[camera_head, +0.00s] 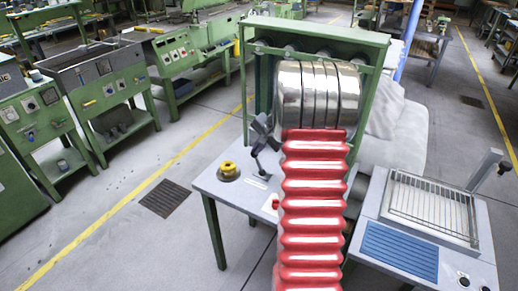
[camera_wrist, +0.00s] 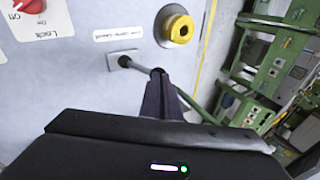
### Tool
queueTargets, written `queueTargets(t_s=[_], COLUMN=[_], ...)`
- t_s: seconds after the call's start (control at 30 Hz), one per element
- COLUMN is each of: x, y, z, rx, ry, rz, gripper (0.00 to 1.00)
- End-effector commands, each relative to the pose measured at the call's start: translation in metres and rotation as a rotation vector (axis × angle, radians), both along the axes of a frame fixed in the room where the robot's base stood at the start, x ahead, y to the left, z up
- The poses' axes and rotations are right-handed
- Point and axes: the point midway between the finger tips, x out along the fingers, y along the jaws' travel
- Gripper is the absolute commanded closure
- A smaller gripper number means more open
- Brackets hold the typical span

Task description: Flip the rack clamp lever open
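The clamp lever (camera_wrist: 137,66) is a grey rod with a dark knob-like end, low over the light grey tabletop in the wrist view. The other end of its rod runs up to my gripper's dark fingers (camera_wrist: 162,80). The fingers are close together there, but I cannot tell whether they close on the rod or only meet it in the picture. In the head view a dark lever shape (camera_head: 257,148) stands on the table, with my gripper (camera_head: 262,127) at its top. A yellow round knob (camera_head: 228,168) is beside it; it also shows in the wrist view (camera_wrist: 178,27).
A red lock knob (camera_wrist: 30,5) and a small label (camera_wrist: 117,32) are on the tabletop (camera_head: 215,187). A green frame (camera_head: 318,29) rises behind. A grey unit with a grille (camera_head: 430,208) stands right. Green machines (camera_head: 105,85) stand left, beyond open floor.

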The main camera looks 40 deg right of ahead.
Motion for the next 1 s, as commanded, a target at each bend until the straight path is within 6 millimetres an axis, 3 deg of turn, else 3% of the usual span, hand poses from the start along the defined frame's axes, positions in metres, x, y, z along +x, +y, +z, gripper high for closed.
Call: queueTargets(t_s=[0.27,0.53,1.0], x=[-0.002,-0.021,-0.035], y=[0.002,-0.001,0.007], z=[0.0,0.021,0.1], rx=[0.004,-0.001,-0.003], ry=[0.003,-0.001,-0.002], rz=[0.002,0.004,0.006], gripper=[1.0,1.0,1.0])
